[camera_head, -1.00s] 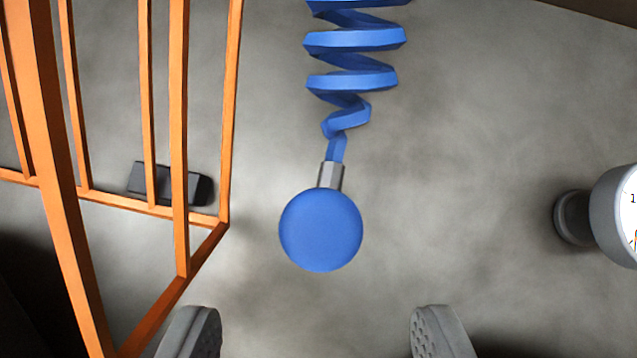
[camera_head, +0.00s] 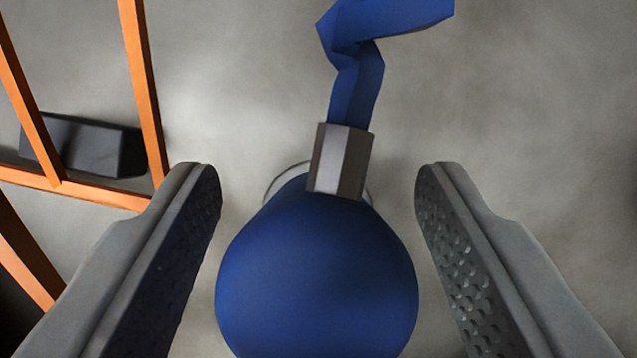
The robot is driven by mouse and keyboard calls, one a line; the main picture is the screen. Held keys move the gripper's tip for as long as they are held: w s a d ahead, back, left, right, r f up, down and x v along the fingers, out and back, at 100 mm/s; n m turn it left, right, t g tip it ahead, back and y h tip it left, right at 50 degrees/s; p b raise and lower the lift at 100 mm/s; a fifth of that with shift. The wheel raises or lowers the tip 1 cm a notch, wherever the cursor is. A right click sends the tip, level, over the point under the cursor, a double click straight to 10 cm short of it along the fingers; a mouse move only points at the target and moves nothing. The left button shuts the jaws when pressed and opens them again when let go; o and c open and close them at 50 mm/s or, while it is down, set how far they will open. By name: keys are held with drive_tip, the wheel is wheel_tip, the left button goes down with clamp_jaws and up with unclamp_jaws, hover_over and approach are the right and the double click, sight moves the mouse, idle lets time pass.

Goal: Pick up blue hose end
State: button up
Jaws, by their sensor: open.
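The blue hose end (camera_head: 316,275) is a large rounded blue bulb below a grey metal hex fitting (camera_head: 339,162). My gripper (camera_head: 318,180) is open, with one grey textured finger on each side of the bulb. A gap shows between the right finger and the bulb near the fingertip; the left finger lies close along the bulb's left side. I cannot tell whether either finger touches it. The bottom of the bulb is cut off by the frame.
An orange barred frame (camera_head: 145,85) stands at the left, close to my left finger. A dark grey block (camera_head: 85,145) sits behind its bars. A thin pale ring edge shows behind the fitting. The grey surface at the upper right is clear.

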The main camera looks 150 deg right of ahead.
drive_tip(key=c, duration=1.2)
drive_tip(key=shift+o, duration=0.2)
